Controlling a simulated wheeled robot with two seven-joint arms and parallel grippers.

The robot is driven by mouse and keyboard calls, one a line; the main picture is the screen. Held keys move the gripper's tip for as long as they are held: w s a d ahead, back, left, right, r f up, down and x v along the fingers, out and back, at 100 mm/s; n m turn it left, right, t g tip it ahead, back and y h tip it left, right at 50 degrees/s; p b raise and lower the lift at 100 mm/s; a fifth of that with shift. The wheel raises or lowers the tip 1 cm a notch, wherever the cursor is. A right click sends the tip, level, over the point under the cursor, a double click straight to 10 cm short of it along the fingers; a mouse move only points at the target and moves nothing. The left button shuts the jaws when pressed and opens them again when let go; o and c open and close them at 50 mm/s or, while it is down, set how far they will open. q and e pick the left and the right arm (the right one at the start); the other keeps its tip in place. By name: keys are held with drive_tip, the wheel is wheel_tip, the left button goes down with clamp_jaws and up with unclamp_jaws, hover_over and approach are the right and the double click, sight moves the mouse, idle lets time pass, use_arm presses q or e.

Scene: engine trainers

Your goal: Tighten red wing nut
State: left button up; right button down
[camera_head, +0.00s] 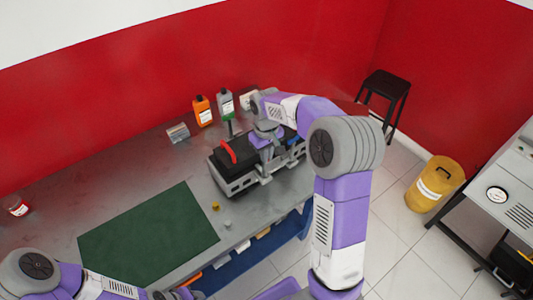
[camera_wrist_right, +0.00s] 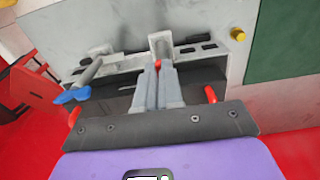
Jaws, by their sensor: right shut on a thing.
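The black battery-like unit (camera_head: 235,155) sits in a grey metal frame on the bench, with a red handle (camera_head: 226,151) on its left part. My right gripper (camera_head: 263,152) reaches down over the middle of this unit. In the right wrist view my right gripper (camera_wrist_right: 158,80) has its two fingers close together. A small red piece, which looks like the red wing nut (camera_wrist_right: 158,65), shows between the fingertips, mostly hidden by them. A blue wing nut (camera_wrist_right: 72,95) stands apart on a grey rod. My left gripper (camera_head: 175,294) shows only in part at the bottom edge.
The grey bench (camera_head: 150,168) carries a green mat (camera_head: 150,232), an orange bottle (camera_head: 202,111), a grey bottle (camera_head: 226,104) and a small box (camera_head: 178,133). A small yellow piece (camera_head: 215,206) lies near the frame. A black stool (camera_head: 385,90) and yellow bin (camera_head: 435,184) stand right.

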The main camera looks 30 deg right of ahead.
drive_tip(key=c, duration=1.3)
unclamp_jaws()
drive_tip(key=shift+r, duration=0.1)
wheel_tip(320, 180, up, 8)
drive_tip(key=shift+f+p, duration=0.25)
drive_tip(key=shift+p, duration=0.4)
